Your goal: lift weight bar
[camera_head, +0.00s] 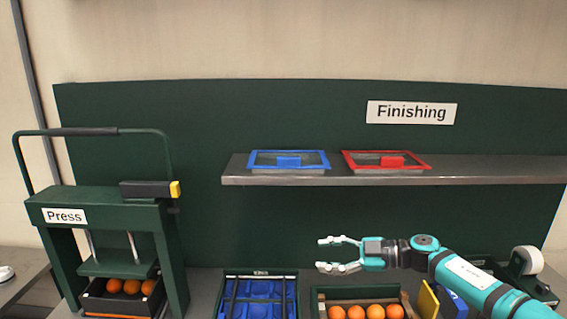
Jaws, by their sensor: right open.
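A green press (175,255) stands at the left, with a thin dark bar handle (85,132) arched over its top. A black block with a yellow end (150,189) lies on the press top; I cannot tell which of these is the weight bar. Below, a plate (118,262) hangs on two rods above a dark crate (97,305) with several oranges. My right gripper (322,254) is open and empty, pointing left, well to the right of the press. It is above the gap between two crates. My left gripper is not in view.
A blue-lined crate (228,296) and a wooden crate (322,300) with several oranges stand at the front. A grey shelf (500,172) holds a blue-rimmed lid (289,160) and a red-rimmed lid (387,161). A tape dispenser (527,262) is at right.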

